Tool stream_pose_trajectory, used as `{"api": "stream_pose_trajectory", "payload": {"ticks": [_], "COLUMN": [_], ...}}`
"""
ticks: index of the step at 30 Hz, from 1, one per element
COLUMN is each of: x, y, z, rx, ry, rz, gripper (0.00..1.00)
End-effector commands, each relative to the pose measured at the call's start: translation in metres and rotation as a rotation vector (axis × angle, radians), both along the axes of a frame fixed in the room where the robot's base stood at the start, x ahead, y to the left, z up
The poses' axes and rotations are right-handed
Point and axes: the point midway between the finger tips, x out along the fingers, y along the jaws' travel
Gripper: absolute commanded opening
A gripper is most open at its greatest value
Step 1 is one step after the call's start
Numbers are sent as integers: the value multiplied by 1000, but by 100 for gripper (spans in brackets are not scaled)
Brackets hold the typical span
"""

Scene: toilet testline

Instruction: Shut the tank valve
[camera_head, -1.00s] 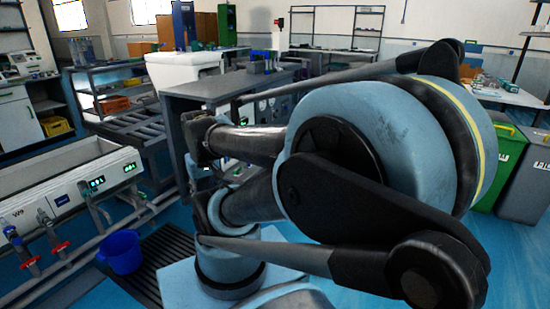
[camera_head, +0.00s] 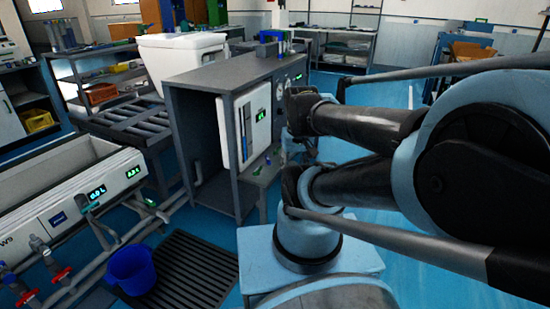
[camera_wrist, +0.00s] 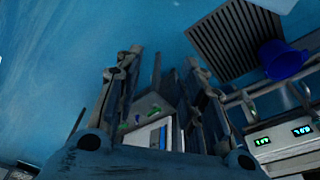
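My gripper (camera_wrist: 163,78) shows in the wrist view with its two fingers apart and nothing between them. It is hidden in the head view. A long metal trough tank (camera_head: 50,185) stands at the left of the head view, with green displays on its front. Valves with red handles (camera_head: 60,273) sit on the pipes below it, well to the left of my arm. Small green-handled fittings (camera_head: 150,202) show on the pipes near its right end. I cannot tell which of these is the tank valve. In the wrist view the tank's display front (camera_wrist: 285,140) is at the lower right.
A blue bucket (camera_head: 132,268) stands by a dark floor grate (camera_head: 190,272). A grey test bench (camera_head: 203,135) with a white panel (camera_head: 248,122) stands ahead, and a white cistern (camera_head: 180,62) stands behind it. Blue floor (camera_head: 385,230) is open at right.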

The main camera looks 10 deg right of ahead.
Motion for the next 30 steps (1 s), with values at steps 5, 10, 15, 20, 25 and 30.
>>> {"api": "stream_pose_trajectory", "payload": {"ticks": [5,10,15,20,25,30], "x": [0,-6,15,48,87,129], "y": [0,0,-4,-5,-4,-4], "z": [0,8,26,50,70,84], "rx": [0,0,-1,-1,-2,-3], "ry": [0,-10,-2,11,25,39], "rz": [0,0,1,4,10,15], "gripper": [37,37,37,37,37,37]}}
